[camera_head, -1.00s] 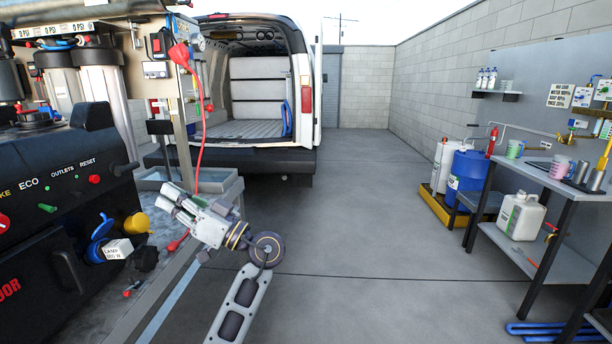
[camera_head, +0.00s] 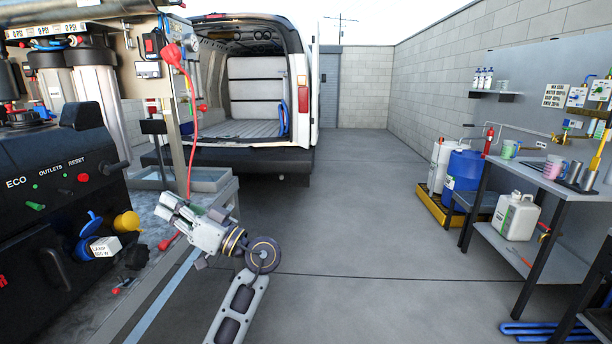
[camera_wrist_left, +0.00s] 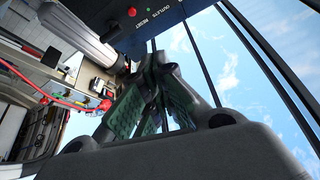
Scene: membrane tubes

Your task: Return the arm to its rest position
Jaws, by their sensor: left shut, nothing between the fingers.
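My left gripper (camera_head: 166,206) is at the lower left of the head view, at the end of my grey and white arm. It points left, toward the bench and the black machine. In the left wrist view its green-padded fingers (camera_wrist_left: 150,98) are together with nothing between them. In the head view the gripper appears in front of the bench edge; whether it touches anything there is not clear. My right gripper is not in view.
The black machine (camera_head: 50,215) with knobs and a blue cap stands at left, a red cable (camera_head: 196,130) hanging nearby. A white van (camera_head: 305,60) stands open behind. A blue drum (camera_head: 464,172) and workbench (camera_head: 540,182) are at right. The middle floor (camera_head: 350,230) is clear.

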